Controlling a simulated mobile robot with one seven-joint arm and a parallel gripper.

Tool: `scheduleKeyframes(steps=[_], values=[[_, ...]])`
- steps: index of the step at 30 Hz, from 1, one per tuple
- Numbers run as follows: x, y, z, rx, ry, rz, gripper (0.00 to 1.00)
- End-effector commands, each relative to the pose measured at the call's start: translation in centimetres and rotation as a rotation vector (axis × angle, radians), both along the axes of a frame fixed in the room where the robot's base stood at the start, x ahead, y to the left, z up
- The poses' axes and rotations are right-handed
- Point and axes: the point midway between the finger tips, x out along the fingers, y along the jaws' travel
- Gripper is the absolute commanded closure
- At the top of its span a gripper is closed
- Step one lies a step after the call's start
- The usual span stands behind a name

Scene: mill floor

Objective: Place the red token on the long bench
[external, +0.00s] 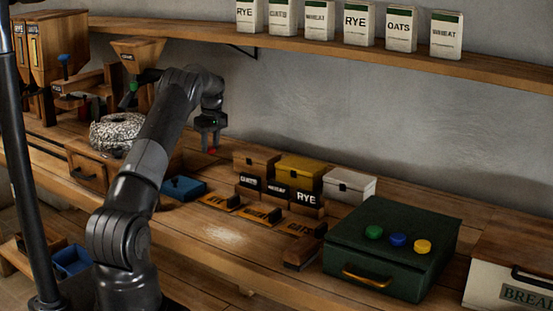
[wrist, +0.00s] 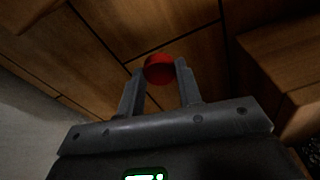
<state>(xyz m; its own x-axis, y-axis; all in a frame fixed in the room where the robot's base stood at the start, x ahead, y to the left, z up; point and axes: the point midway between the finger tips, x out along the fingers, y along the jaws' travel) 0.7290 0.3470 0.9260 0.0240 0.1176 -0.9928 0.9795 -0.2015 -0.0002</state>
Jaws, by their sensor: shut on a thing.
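The red token (wrist: 159,68) is pinched between the two fingertips of my gripper (wrist: 160,77) in the wrist view. In the external view the token (external: 212,151) is a small red spot under my gripper (external: 211,146). My gripper is shut on it and holds it above the bench, near the middle of the picture. The long bench (external: 215,235) is a plank-topped wooden bench running along the wall, and its planks also show beneath the token in the wrist view (wrist: 105,25).
A green case (external: 345,232) with green, blue and yellow tokens on its lid stands at the right. Labelled boxes (external: 301,166) and wooden label blocks stand right of my gripper. A patch of bench front is clear.

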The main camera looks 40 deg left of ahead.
Motion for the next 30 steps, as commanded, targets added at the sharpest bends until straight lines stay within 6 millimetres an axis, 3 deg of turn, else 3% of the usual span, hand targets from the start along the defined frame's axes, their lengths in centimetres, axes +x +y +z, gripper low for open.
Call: scheduleKeyframes(steps=[10, 21, 22, 30], values=[[0.0, 0.0, -3.9, 0.000, 0.000, -0.001, 0.89], [0.0, 0.0, -4.4, 0.000, 0.000, -0.001, 0.89], [0.0, 0.0, -4.3, 0.000, 0.000, -0.001, 0.66], [0.1, 0.0, -4.3, 0.000, -0.001, -0.001, 0.46]])
